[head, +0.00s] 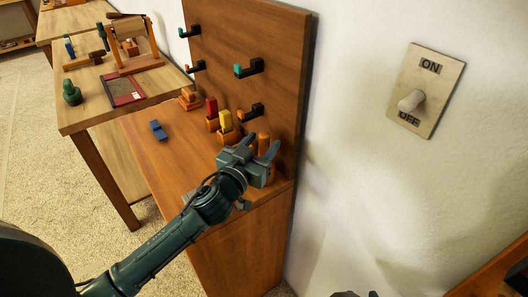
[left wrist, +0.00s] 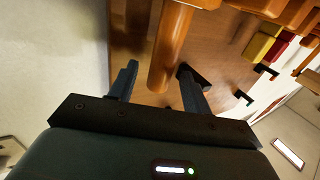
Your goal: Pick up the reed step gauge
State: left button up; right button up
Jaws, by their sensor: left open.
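My left gripper (head: 257,150) is open above the right end of the wooden bench, close to the upright board. A round orange-brown wooden piece (head: 264,139) stands by its fingers. In the left wrist view this piece (left wrist: 171,45) lies between the two open fingers (left wrist: 157,85), with gaps at both sides. I cannot tell for sure whether it is the reed step gauge. A small blue stepped block (head: 158,130) lies on the bench, left of the gripper and apart from it. Only dark tips, apparently of my right gripper (head: 360,294), show at the bottom edge.
A red piece (head: 211,107) and a yellow piece (head: 226,121) stand in wooden blocks along the board (head: 250,40). Black hooks (head: 250,68) stick out of the board. A wall switch (head: 425,90) is at right. A second table (head: 90,115) with tools stands at left.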

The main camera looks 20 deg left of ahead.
pick_arm(q)
jog(key=shift+w+d, duration=0.2)
jog(key=shift+w, duration=0.75)
grip_shut()
